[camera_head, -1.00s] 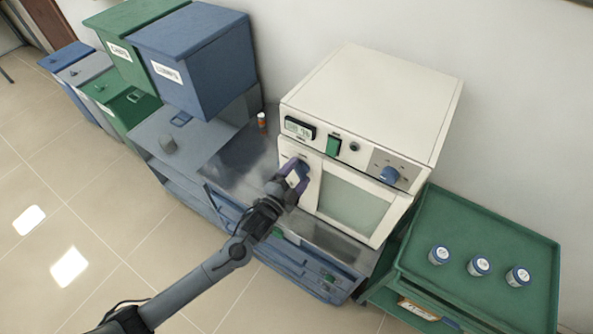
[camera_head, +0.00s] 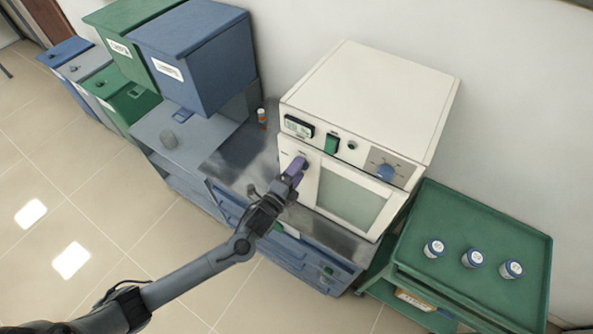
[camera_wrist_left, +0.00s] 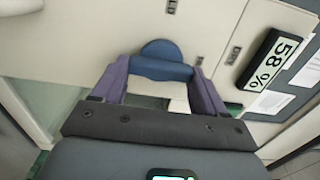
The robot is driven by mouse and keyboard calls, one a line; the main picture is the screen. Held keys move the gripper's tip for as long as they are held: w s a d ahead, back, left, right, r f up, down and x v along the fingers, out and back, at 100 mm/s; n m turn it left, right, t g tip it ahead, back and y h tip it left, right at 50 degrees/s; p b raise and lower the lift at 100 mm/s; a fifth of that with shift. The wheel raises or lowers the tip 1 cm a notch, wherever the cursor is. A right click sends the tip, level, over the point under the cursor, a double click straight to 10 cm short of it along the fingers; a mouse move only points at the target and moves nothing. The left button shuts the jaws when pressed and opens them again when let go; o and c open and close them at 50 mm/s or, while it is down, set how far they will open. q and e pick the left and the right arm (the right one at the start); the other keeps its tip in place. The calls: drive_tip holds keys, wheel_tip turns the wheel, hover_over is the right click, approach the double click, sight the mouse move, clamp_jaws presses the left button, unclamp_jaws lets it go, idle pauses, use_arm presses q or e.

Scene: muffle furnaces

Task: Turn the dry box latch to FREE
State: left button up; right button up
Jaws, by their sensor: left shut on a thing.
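The dry box (camera_head: 368,100) is a cream-white cabinet on the bench, with a windowed door (camera_head: 350,198) that looks closed. My left gripper (camera_head: 296,168) is at the upper left of this door. In the left wrist view the blue latch (camera_wrist_left: 160,68) has a round base and a straight bar. The purple fingers of my left gripper (camera_wrist_left: 160,86) lie at the two ends of the bar, shut on it. My right gripper is not in view.
Above the door are a display (camera_head: 298,127), which reads 58% in the left wrist view (camera_wrist_left: 274,61), a green switch (camera_head: 332,144) and a blue knob (camera_head: 385,172). A green tray (camera_head: 500,225) with three jars stands at right. A small orange bottle (camera_head: 262,117) stands behind.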

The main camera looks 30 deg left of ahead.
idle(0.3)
use_arm(q)
drive_tip(key=o, duration=1.1)
drive_tip(key=shift+c, duration=0.2)
drive_tip(key=s+b, duration=0.1)
drive_tip(key=s, duration=0.9)
drive_tip(key=shift+s+a, duration=0.4)
drive_tip(key=shift+a, duration=0.05)
